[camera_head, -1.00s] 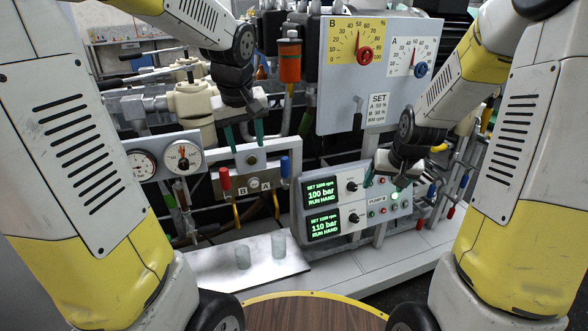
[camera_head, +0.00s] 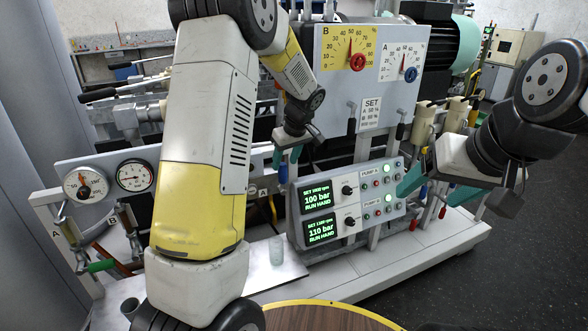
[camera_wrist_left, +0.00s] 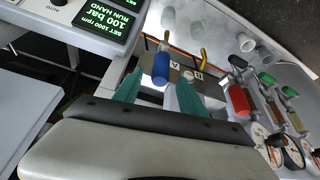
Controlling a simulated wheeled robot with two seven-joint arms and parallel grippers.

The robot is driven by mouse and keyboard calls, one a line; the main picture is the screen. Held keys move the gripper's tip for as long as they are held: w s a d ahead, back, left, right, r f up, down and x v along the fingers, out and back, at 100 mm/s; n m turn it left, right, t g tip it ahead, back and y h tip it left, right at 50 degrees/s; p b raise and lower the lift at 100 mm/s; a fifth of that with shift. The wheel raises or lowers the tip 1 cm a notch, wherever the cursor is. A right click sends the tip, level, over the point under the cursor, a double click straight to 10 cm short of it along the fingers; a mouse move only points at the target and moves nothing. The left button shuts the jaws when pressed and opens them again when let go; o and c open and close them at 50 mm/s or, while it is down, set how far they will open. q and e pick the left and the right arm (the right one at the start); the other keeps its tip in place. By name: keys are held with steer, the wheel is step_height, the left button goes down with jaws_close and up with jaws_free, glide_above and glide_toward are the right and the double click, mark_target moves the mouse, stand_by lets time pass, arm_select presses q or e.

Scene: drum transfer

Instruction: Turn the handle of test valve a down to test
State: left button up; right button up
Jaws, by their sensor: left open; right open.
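The blue handle (camera_head: 284,172) beside the A label stands up from its valve plate, just left of the pump panel in the head view. My right gripper (camera_head: 428,187) is open and empty, at the right end of the pump panel. My left arm hides much of the valve plate.
The pump panel (camera_head: 345,200) with green displays stands right of the blue handle. A red handle (camera_wrist_left: 240,98) shows in the left wrist view. Two gauges (camera_head: 135,175) and a green handle (camera_head: 100,266) are at left. Floor is free at right.

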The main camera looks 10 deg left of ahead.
mark_target(281, 174)
arm_select(q)
steer(key=x, duration=0.7)
steer(key=shift+a+f, duration=0.1)
steer(key=shift+c, duration=0.2)
jaws_close()
stand_by(1.1)
